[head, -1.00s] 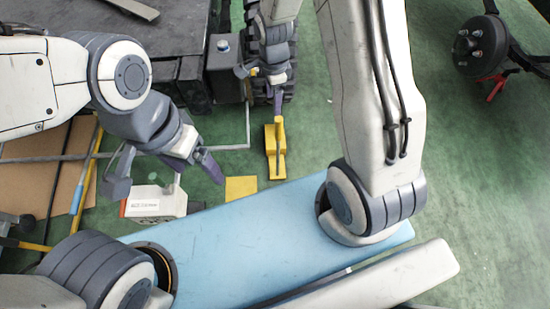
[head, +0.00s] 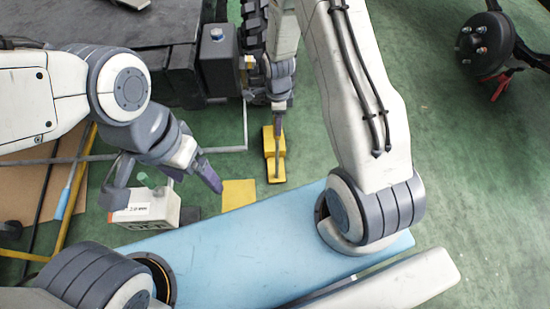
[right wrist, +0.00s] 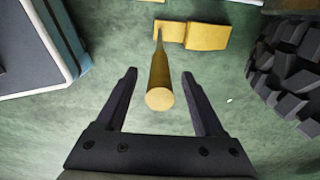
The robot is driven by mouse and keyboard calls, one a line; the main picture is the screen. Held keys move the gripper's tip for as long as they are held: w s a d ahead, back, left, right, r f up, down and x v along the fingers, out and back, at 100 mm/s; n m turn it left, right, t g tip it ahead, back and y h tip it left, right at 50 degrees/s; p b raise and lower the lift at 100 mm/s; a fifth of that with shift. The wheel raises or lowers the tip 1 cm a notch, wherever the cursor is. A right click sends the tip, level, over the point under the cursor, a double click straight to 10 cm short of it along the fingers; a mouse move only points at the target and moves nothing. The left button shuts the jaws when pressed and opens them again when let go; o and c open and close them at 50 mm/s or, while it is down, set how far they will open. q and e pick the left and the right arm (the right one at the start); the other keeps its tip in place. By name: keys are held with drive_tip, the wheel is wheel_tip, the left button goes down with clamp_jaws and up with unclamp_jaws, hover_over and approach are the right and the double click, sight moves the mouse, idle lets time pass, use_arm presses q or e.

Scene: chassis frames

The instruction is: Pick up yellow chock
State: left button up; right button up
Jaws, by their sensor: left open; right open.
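The yellow chock (head: 268,143) stands on the green floor near the middle of the head view. In the right wrist view the chock's blocks (right wrist: 205,37) lie at the top, and its round yellow handle (right wrist: 159,75) points toward the camera. My right gripper (head: 279,124) is open above the chock. In its wrist view the fingers (right wrist: 159,74) stand either side of the handle's end, with gaps on both sides. I cannot tell how deep the handle sits between them. My left gripper (head: 163,197) is open and empty, over a white box.
The white box (head: 150,209) is below my left gripper. A flat yellow square (head: 238,194) lies left of the chock. A black box with a blue cap (head: 217,62) and a knobbly tyre (right wrist: 292,75) stand near the chock. Floor right of my right arm is clear up to a wheel hub (head: 485,45).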

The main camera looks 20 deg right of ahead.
drive_tip(key=shift+f, duration=0.55)
drive_tip(key=shift+r, duration=0.1)
clamp_jaws()
drive_tip(key=shift+w, duration=0.1)
idle(0.8)
